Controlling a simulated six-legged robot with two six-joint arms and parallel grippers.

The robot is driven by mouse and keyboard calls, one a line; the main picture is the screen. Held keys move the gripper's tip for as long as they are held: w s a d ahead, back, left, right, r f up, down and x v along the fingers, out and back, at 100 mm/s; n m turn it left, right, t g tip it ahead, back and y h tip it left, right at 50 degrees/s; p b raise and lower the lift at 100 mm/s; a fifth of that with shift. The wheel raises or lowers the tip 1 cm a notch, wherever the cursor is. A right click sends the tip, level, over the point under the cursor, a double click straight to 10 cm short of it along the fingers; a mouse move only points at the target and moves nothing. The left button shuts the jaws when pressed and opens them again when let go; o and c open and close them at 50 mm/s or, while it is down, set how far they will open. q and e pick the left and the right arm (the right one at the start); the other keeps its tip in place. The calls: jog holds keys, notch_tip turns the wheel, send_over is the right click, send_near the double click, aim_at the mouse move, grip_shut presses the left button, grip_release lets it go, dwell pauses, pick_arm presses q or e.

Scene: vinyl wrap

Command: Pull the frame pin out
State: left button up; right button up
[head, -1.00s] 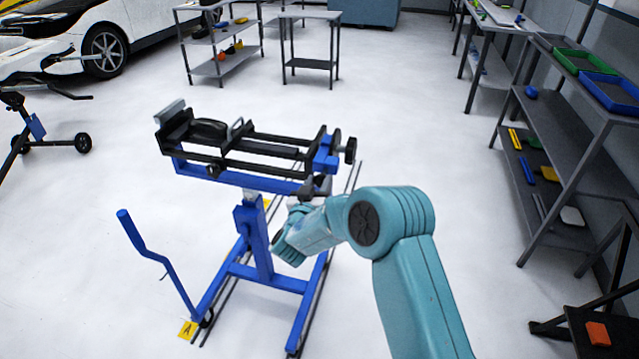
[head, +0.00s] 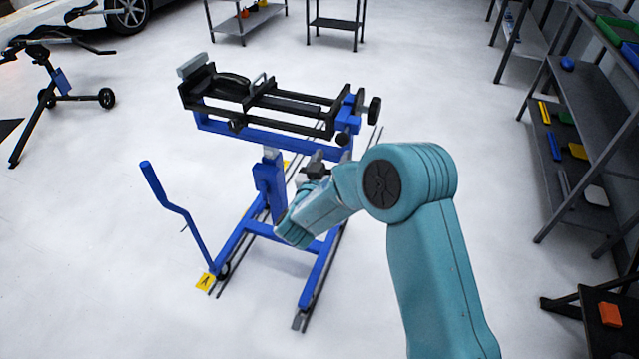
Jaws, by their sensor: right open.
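A blue wheeled stand (head: 269,187) carries a black clamping frame (head: 290,103) with black knobs at its right end. I cannot pick out the frame pin for certain; a small grey loop (head: 259,81) stands up from the frame's middle. My right gripper (head: 318,163) is a small dark shape just below the right part of the frame, in front of the stand's upright. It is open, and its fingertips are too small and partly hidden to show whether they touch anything. My left gripper is out of view.
A bent blue handle (head: 172,205) sticks up at the stand's left. Another wheeled stand (head: 62,85) is at the left. Shelving (head: 585,150) lines the right. The white floor around the stand is clear.

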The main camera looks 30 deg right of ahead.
jog(key=b+v, duration=0.1)
jog(key=v, duration=0.9)
jog(key=shift+d, duration=0.1)
jog(key=s+d+f+g+p, duration=0.1)
jog(key=s+d+f, duration=0.1)
jog(key=d+f, duration=0.25)
notch_tip(320, 180, down, 13)
jog(key=s+a+n+y+p, duration=0.1)
jog(key=s+n+y, duration=0.1)
jog(key=n+y, duration=0.35)
jog(key=s+a+f+g+y, duration=0.5)
jog(key=s+a, duration=0.3)
jog(key=s, duration=0.2)
jog(key=s+a+f+g+y, duration=0.5)
jog(key=s+a+y, duration=0.2)
jog(key=s+a, duration=0.2)
jog(key=shift+s+f, duration=0.25)
jog(key=shift+s, duration=0.4)
